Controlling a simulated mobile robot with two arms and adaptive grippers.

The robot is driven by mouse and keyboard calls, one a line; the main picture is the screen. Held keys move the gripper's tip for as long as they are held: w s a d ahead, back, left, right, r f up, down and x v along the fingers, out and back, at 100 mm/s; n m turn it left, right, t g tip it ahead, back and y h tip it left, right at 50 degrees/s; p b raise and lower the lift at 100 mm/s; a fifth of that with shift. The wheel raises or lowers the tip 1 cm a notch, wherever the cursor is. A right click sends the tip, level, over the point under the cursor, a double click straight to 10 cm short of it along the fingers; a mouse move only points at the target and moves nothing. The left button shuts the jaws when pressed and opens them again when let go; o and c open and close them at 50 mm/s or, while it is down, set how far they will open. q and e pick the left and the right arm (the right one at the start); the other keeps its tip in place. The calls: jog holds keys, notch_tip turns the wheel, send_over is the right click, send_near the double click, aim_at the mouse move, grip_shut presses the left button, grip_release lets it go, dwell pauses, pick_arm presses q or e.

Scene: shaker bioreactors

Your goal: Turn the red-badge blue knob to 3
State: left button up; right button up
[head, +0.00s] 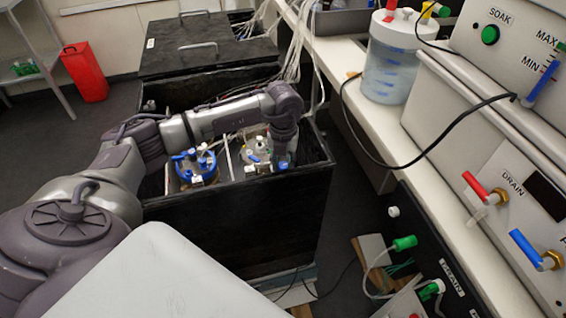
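My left arm reaches in from the left over an open black box, and its gripper (282,158) points down inside the box at its right end. The fingers are small and partly hidden, so I cannot tell if they are open or shut. A vessel with a blue lid (196,165) stands in the left part of the box. A second vessel with a pale top and blue and green fittings (254,160) is just left of my gripper. I cannot make out a red badge or a numbered dial on either. My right gripper is not in view.
The black box (235,225) has raised walls around the vessels. Pale tubes hang behind it. At right, a white bench (380,110) holds a clear jug (389,65) and a panel with red (478,187) and blue (528,248) valve levers. A black cable crosses there.

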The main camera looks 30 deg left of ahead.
aim_at(283, 165)
pick_arm(q)
jog(key=o, duration=0.4)
notch_tip(283, 165, up, 12)
jog(key=shift+r, duration=0.1)
dwell(0.4)
dwell(0.4)
